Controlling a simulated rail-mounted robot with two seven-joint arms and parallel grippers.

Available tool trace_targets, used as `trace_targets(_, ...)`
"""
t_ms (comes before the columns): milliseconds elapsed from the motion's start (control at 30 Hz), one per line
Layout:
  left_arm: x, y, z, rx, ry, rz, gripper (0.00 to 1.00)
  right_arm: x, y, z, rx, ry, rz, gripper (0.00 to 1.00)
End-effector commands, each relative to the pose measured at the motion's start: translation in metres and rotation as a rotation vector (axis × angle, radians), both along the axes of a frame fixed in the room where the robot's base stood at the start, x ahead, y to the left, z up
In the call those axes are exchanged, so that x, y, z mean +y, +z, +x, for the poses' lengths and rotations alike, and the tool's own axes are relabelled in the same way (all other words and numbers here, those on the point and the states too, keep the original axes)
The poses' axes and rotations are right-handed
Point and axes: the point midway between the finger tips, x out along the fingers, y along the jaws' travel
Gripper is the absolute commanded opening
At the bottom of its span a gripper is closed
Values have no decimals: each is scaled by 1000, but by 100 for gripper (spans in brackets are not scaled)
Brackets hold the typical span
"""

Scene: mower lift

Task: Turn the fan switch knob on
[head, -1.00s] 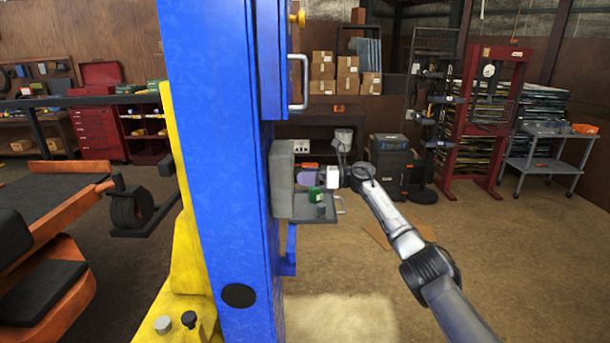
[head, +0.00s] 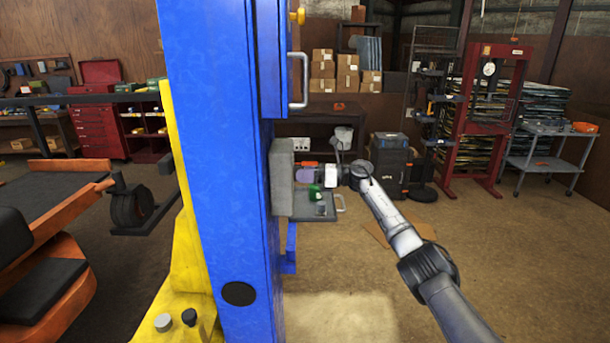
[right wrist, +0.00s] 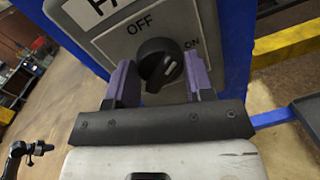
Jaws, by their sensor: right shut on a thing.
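The fan switch is a grey box (head: 281,180) on the right side of the blue post in the head view. Its front plate (right wrist: 205,20) with OFF and ON lettering shows in the right wrist view. The round black knob (right wrist: 160,64) stands on that plate, with a small pale mark on its face. My right gripper (right wrist: 158,82) has its purple fingers on either side of the knob and is shut on it. The gripper also shows in the head view (head: 304,174), where the knob is hidden. My left gripper is not in view.
The blue post (head: 215,150) with a handle (head: 303,80) stands left of my right arm. A small grey shelf (head: 322,218) with a green object (head: 315,193) is below the gripper. An orange mower (head: 60,220) is at left. Floor to the right is open.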

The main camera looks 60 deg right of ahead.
Motion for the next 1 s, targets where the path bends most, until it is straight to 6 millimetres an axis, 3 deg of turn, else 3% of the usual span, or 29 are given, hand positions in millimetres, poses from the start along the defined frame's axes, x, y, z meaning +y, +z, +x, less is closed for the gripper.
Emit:
trace_targets(267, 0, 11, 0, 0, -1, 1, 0, -1, 3, 0, 42, -2, 62, 25)
trace_targets(1000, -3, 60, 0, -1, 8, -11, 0, -1, 3, 0, 311, -3, 484, 25)
